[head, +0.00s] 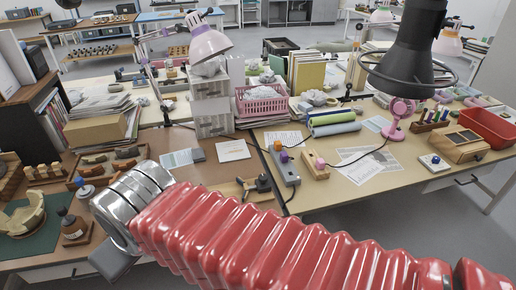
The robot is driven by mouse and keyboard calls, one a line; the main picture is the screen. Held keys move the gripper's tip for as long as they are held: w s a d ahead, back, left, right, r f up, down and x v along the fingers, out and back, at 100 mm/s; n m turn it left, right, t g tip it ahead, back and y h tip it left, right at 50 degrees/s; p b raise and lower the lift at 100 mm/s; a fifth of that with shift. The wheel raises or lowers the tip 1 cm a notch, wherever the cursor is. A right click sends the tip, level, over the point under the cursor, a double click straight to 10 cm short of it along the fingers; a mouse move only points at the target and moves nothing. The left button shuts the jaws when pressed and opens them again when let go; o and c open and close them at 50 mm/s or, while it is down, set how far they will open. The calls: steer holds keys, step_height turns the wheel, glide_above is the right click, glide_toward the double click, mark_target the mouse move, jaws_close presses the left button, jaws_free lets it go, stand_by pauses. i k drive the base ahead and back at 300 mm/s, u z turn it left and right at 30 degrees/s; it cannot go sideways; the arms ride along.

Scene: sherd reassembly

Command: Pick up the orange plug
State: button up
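A small orange plug (278,145) sits at the far end of a grey power strip (291,178) on the desk, right of the picture's middle. A purple plug (284,157) is on the same strip, just nearer than the orange one. My red ribbed arm crosses the foreground and ends at the left in a metal wrist. A grey part of my gripper (112,260) shows below the wrist, left of and well nearer than the strip. Its fingertips are not clearly seen, so I cannot tell its opening or whether it holds anything.
A wooden block with a pink knob (316,165) lies right of the strip. A pink basket (262,104), pink lamp base (397,119) and red bin (487,127) stand on the desks. A dark cable runs near the strip.

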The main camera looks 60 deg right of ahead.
mark_target(278, 145)
steer(key=u, duration=1.35)
steer(key=k, duration=2)
steer(key=z, duration=1.45)
